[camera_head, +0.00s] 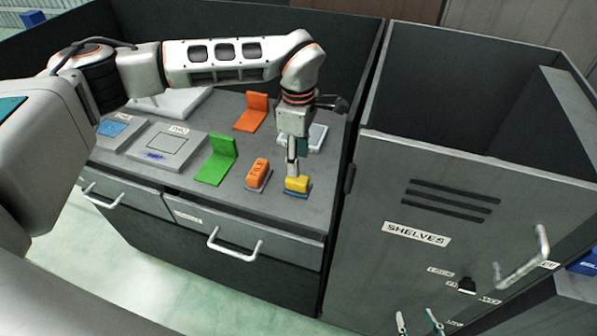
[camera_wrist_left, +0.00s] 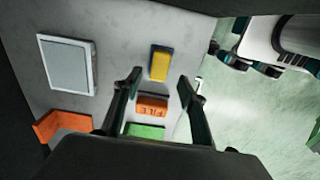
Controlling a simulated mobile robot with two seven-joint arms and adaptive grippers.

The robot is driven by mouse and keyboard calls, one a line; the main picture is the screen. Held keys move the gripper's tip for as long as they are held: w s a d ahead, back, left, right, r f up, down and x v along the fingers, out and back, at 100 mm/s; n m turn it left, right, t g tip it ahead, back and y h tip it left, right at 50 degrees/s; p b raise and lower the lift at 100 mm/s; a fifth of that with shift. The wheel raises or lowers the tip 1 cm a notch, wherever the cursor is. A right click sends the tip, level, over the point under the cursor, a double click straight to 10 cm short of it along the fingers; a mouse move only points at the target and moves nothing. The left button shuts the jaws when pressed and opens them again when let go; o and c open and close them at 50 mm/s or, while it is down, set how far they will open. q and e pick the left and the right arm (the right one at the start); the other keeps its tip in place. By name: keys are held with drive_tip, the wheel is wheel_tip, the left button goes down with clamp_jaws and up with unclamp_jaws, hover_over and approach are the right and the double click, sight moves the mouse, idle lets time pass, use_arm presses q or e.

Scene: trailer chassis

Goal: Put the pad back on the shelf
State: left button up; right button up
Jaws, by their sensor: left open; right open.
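A yellow block with a blue base (camera_head: 297,186) lies on the grey worktop (camera_head: 225,200) near its front right; it also shows in the left wrist view (camera_wrist_left: 159,63). It may be the pad; no name on it is readable. My left gripper (camera_head: 294,165) is open and empty, above and just behind the yellow block. In the left wrist view its fingertips (camera_wrist_left: 160,80) stand either side of the gap below the block, not around it. The cabinet marked SHELVES (camera_head: 400,190) stands at the right. My right gripper (camera_head: 418,320) is open and empty low before it.
An orange block marked FILE (camera_wrist_left: 153,106) lies beside the yellow one. A green L-shaped piece (camera_head: 216,165), an orange L-shaped piece (camera_head: 252,113) and a pale flat tablet (camera_wrist_left: 68,66) are close by. A grey tray (camera_head: 165,147) is at the left. Drawer handles (camera_head: 234,245) stick out in front.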

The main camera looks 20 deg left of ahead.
use_arm(q)
drive_tip(key=shift+r, duration=1.95)
